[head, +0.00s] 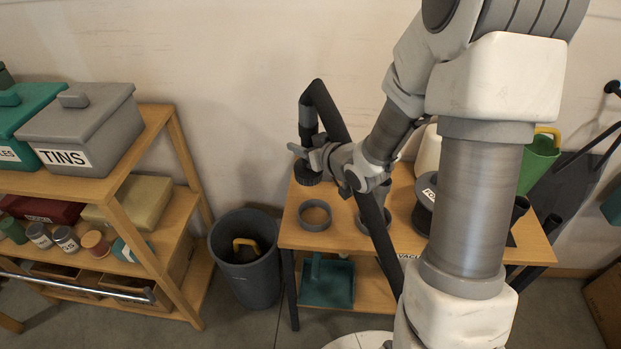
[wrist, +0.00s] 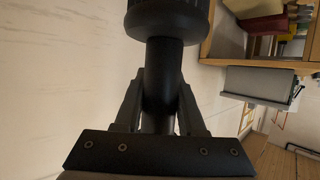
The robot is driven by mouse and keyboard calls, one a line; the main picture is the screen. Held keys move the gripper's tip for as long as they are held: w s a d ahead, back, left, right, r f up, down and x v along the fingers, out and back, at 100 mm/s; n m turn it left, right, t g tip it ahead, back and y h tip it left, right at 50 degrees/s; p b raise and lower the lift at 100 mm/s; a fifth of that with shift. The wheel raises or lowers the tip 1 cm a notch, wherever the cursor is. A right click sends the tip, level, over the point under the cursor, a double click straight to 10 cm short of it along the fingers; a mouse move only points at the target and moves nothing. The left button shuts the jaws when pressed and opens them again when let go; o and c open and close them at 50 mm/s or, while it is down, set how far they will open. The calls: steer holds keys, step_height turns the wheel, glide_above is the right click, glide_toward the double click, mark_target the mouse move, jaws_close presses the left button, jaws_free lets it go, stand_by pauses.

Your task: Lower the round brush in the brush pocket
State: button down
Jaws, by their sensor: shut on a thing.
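The round brush (head: 307,174) is a dark, ribbed round head on a black tube. My gripper (head: 308,150) is shut on the tube just above the brush head. In the wrist view the brush (wrist: 168,18) points away from my gripper (wrist: 160,105), with the tube between both fingers. An open grey ring (head: 315,213), apparently the brush pocket, sits near the table's left end. The brush shows just above and slightly left of this ring in the picture, apart from it. The ring's inside looks empty. No label on it is readable.
A dark canister (head: 424,210) stands right of the hose, partly behind my arm. A grey bin (head: 246,280) stands left of the table, beside a loaded shelf (head: 150,118).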

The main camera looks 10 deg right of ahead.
steer(key=f+b, duration=0.2)
steer(key=b, duration=0.1)
steer(key=f+y+b, duration=0.1)
steer(key=shift+s+d+f+n+b, duration=0.15)
steer(key=shift+s+d+n+b, duration=0.1)
steer(key=shift+d+n+b, duration=0.15)
steer(key=b, duration=0.1)
steer(key=f+b, duration=0.1)
steer(key=b, duration=0.1)
steer(key=shift+s+d+f+g, duration=0.1)
steer(key=shift+s+d+g, duration=0.2)
steer(key=shift+s+d, duration=0.1)
steer(key=shift+p, duration=0.4)
steer(key=shift+f+b, duration=3.95)
steer(key=shift+f, duration=0.95)
steer(key=shift+f+b, duration=0.45)
steer(key=shift+f, duration=0.1)
steer(key=shift+c, duration=2.1)
jaws_free()
steer(key=shift+s, duration=0.1)
